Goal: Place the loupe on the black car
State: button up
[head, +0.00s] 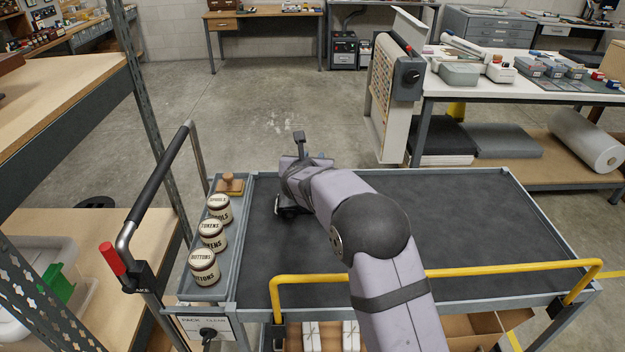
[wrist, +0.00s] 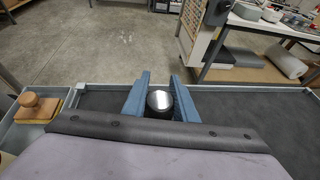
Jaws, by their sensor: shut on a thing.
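A small cylinder with a shiny silver top and a dark side, which looks like the loupe (wrist: 160,100), is between the blue fingers of my gripper (wrist: 158,94) in the wrist view. The fingers are shut on it. In the head view my gripper is over the left part of the cart's dark top (head: 470,225), mostly hidden by my arm, and the loupe cannot be made out. Whether the loupe touches the cart's top I cannot tell. No black car shows; the only dark surface under my gripper is the grey-framed cart's top.
A side tray (head: 185,285) on the cart's left holds labelled jars (head: 212,232) and a wooden-knobbed stamp or brush (head: 229,183). A yellow rail (head: 430,272) runs along the near edge. The cart's top right of my arm is bare. A workbench (head: 490,85) stands behind.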

jog(key=shift+f, duration=2.9)
jog(key=shift+f+b, duration=0.2)
jog(key=shift+b, duration=0.15)
jog(key=o, duration=1)
jog(key=shift+r, duration=0.15)
jog(key=shift+r+p, duration=0.15)
jog(key=shift+p, duration=0.2)
jog(key=shift+s, duration=0.25)
jog(key=b+v, duration=0.3)
jog(key=v, duration=0.8)
jog(key=shift+s+r, duration=0.1)
jog(key=shift+s, duration=0.1)
